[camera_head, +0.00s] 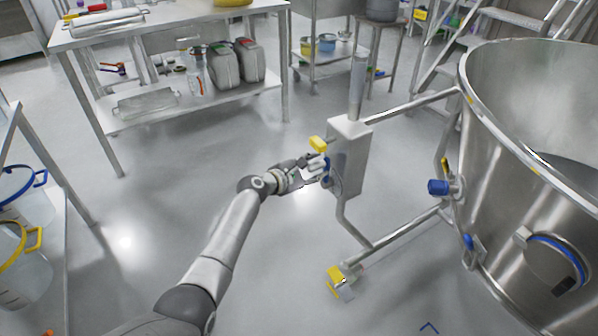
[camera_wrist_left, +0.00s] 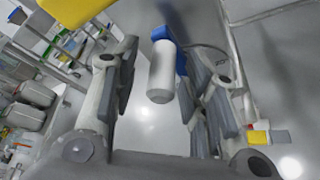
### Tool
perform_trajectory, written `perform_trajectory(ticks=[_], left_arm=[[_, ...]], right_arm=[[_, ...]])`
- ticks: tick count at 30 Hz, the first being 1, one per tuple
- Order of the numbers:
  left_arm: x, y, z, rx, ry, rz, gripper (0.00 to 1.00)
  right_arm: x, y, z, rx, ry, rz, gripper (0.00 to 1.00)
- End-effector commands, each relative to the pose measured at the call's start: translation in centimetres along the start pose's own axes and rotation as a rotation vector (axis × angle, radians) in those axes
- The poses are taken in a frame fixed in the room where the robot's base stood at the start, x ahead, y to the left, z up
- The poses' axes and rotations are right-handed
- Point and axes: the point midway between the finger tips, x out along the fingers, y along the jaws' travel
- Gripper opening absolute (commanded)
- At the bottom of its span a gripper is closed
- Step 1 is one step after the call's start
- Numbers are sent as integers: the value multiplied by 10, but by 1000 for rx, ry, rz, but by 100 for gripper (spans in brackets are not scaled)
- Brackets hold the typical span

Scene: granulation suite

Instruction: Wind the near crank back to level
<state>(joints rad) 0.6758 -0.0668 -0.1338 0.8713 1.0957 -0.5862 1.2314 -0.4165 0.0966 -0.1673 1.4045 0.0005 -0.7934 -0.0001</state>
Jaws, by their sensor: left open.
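The near crank (camera_head: 326,168) is a blue arm with a pale grip on the side of a steel box (camera_head: 349,150) that carries the bowl's frame. In the left wrist view its pale cylindrical grip (camera_wrist_left: 161,78) hangs from the blue part (camera_wrist_left: 170,48). My left gripper (camera_head: 311,170) is at the crank, partly covering it. The gripper is open, with the grip between its two fingers (camera_wrist_left: 160,80), closer to the right-hand finger. Whether a finger touches it I cannot tell. My right gripper is not in view.
A yellow block (camera_head: 318,144) sticks out of the box just above my left gripper. A large steel bowl (camera_head: 500,180) stands right, on a frame with a yellow-topped foot (camera_head: 336,276). A steel table (camera_head: 180,115) is at the back left. The floor between is clear.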

Motion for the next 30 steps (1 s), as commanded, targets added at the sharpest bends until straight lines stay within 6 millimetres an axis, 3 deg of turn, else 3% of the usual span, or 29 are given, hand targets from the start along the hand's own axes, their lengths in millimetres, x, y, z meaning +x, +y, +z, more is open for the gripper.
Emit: perform_trajectory(ticks=[8,21,30], left_arm=[[-28,0,-1,2,0,2,41],[-91,0,-1,1,3,3,41],[-115,1,-1,1,2,2,41]], right_arm=[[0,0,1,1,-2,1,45],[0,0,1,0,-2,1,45],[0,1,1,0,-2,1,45]])
